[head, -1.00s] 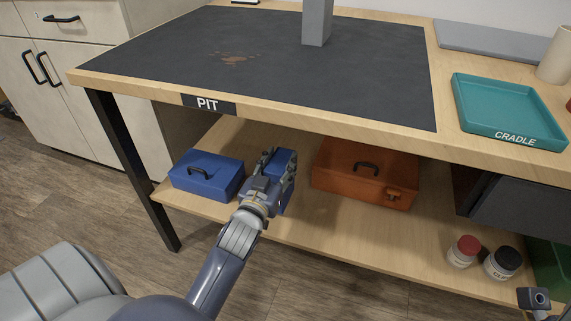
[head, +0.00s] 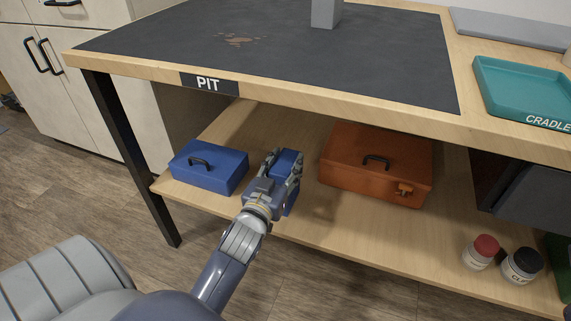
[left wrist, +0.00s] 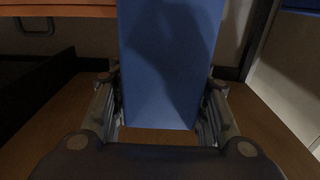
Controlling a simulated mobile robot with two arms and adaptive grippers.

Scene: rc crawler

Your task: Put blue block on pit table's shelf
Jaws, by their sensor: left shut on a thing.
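The blue block (head: 288,162) is held in my left gripper (head: 277,172), which is shut on it. In the head view they are over the front part of the wooden lower shelf (head: 345,227) of the pit table (head: 150,80), between a blue toolbox and an orange toolbox. The gripper partly hides the block. In the left wrist view the block (left wrist: 170,65) stands between the two fingers (left wrist: 160,105), with wood beneath. I cannot tell whether its bottom touches the shelf. My right gripper is not in view.
The blue toolbox (head: 215,177) is left of the gripper and the orange toolbox (head: 350,165) is right. Two jars, red-lidded (head: 482,252) and black-lidded (head: 521,265), stand at the shelf's right. The tabletop edge (head: 330,112) overhangs. Bare shelf lies right of the gripper.

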